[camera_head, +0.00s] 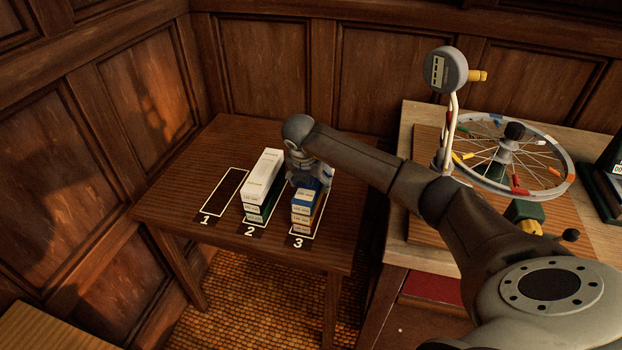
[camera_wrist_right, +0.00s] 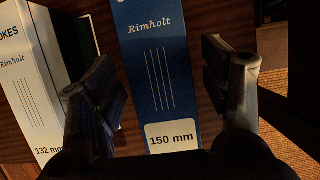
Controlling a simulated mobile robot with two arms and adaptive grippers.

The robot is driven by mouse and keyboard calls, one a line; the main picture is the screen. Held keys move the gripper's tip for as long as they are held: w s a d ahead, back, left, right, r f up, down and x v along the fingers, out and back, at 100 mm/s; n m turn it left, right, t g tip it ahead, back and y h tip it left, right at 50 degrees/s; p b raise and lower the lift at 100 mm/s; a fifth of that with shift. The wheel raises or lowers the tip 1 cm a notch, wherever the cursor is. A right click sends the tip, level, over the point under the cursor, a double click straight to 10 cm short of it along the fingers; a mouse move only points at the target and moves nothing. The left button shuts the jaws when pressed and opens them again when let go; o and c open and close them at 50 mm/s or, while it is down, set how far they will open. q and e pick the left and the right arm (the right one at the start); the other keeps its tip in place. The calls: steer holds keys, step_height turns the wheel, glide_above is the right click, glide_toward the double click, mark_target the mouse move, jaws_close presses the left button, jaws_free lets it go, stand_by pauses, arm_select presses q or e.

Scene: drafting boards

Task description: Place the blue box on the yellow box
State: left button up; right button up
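The blue box (camera_head: 305,194) is on top of the stack in the outline marked 3, on the small table. In the right wrist view the blue box (camera_wrist_right: 158,70) shows its "Rimholt" face and a "150 mm" label. My right gripper (camera_head: 308,177) is directly above that stack, hiding part of it. In the right wrist view its two fingers (camera_wrist_right: 160,85) are apart on either side of the blue box, with gaps visible. My left gripper is out of view.
Outline 1 (camera_head: 223,192) is empty. A workbench (camera_head: 591,226) at right carries a spoked wheel (camera_head: 535,150) and a gauge (camera_head: 445,70).

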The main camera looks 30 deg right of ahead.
steer(key=shift+r, duration=0.1)
steer(key=shift+r+p, duration=0.25)
steer(key=shift+p, duration=0.05)
steer(key=p+v, duration=0.8)
steer(key=v, duration=0.3)
steer(key=shift+s+a+r, duration=0.15)
steer(key=shift+s, duration=0.05)
